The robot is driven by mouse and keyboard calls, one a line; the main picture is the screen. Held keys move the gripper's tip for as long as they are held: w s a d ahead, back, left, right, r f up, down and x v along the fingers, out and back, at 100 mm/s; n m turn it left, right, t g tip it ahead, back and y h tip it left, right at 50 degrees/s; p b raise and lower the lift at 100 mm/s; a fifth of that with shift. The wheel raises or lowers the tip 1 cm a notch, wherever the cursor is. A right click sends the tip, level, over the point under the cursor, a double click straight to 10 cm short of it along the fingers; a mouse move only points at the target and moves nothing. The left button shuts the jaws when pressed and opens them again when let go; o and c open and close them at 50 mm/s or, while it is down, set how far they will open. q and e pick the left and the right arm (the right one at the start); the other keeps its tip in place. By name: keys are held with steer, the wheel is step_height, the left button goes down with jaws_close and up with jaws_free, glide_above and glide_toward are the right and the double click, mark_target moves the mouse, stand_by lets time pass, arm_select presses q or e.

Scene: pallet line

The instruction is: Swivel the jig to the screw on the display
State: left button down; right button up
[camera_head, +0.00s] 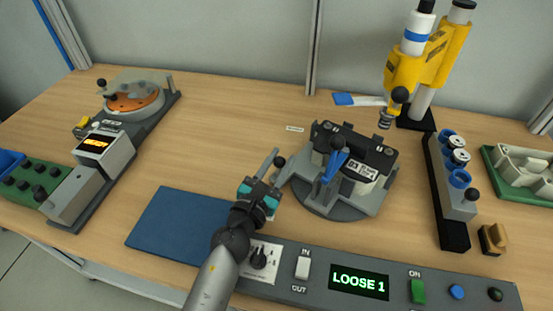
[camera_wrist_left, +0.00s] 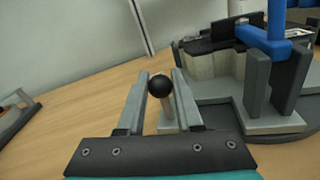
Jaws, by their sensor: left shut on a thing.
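The jig (camera_head: 350,165) is a black and grey fixture with a blue clamp lever (camera_head: 334,163), standing on a round grey base (camera_head: 330,206) right of the middle. A handle post with a black ball knob (camera_head: 280,161) sticks out at its left; the knob also shows in the left wrist view (camera_wrist_left: 160,86). My left gripper (camera_head: 273,168) is shut on this handle, its fingers (camera_wrist_left: 160,100) on either side of the post. The display (camera_head: 359,282) on the front panel reads "LOOSE 1". My right gripper is not in view.
A yellow screwdriver tool (camera_head: 430,58) hangs over the jig's back right. A rack with round pieces (camera_head: 448,200) stands to the right, beside a green tray (camera_head: 520,188). A blue mat (camera_head: 180,225) lies at the front left. A dish station (camera_head: 132,98) stands at the back left.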

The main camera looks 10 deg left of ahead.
arm_select(q)
steer(key=c, duration=0.6)
jaws_free()
step_height(320, 180, up, 20)
steer(key=p, duration=1.9)
steer(key=shift+c, duration=0.2)
